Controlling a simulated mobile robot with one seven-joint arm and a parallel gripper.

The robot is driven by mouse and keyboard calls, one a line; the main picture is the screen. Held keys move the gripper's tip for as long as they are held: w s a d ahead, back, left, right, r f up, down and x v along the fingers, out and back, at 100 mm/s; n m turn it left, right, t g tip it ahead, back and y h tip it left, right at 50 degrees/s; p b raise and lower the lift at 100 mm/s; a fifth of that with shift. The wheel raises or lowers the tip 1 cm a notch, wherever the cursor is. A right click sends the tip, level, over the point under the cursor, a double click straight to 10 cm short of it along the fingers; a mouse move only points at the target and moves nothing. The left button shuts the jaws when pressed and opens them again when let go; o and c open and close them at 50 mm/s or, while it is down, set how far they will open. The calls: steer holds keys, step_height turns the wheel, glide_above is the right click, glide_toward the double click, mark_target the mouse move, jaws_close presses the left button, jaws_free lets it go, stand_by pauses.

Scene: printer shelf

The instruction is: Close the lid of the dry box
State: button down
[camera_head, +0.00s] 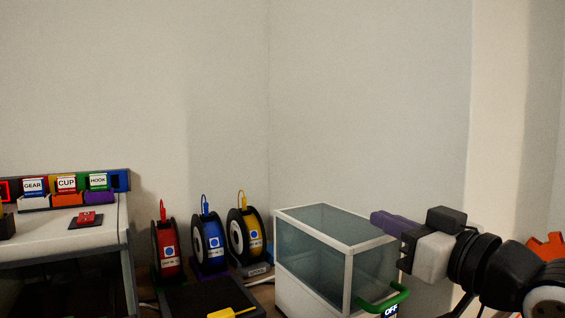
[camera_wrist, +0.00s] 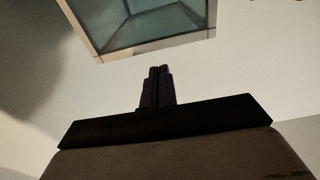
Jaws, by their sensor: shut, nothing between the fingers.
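The dry box (camera_head: 347,252) is a clear bluish case with white edges, at lower centre right in the head view. Its glass top panel (camera_head: 335,225) looks level within its white frame; I cannot tell whether it is fully seated. A green handle (camera_head: 404,293) is low on the near right side, above an "OFF" label (camera_head: 391,309). My gripper (camera_head: 375,217) is shut and empty, its purple fingers close by the box's upper right edge. In the wrist view, the closed fingers (camera_wrist: 158,72) point towards the box's white rim (camera_wrist: 158,45), with a gap in the picture.
Red (camera_head: 167,250), blue (camera_head: 210,243) and yellow (camera_head: 246,238) spools stand left of the box. A dark tray (camera_head: 205,298) lies in front of them. An orange object (camera_head: 546,247) is at far right.

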mark_target(378, 264)
steer(key=s+f+t+b, duration=0.1)
steer(key=f+b, duration=0.2)
steer(key=s+d+f+t+y+b, duration=0.1)
steer(key=f+b, duration=0.2)
steer(key=s+d+f+t+y+b, duration=0.1)
steer(key=f+b, duration=0.2)
steer(key=shift+f, duration=0.15)
steer(key=f+b, duration=0.1)
steer(key=f+t+y+b, duration=0.1)
steer(key=b, duration=0.1)
steer(key=shift+s+d+f, duration=0.15)
steer(key=shift+s+f, duration=0.05)
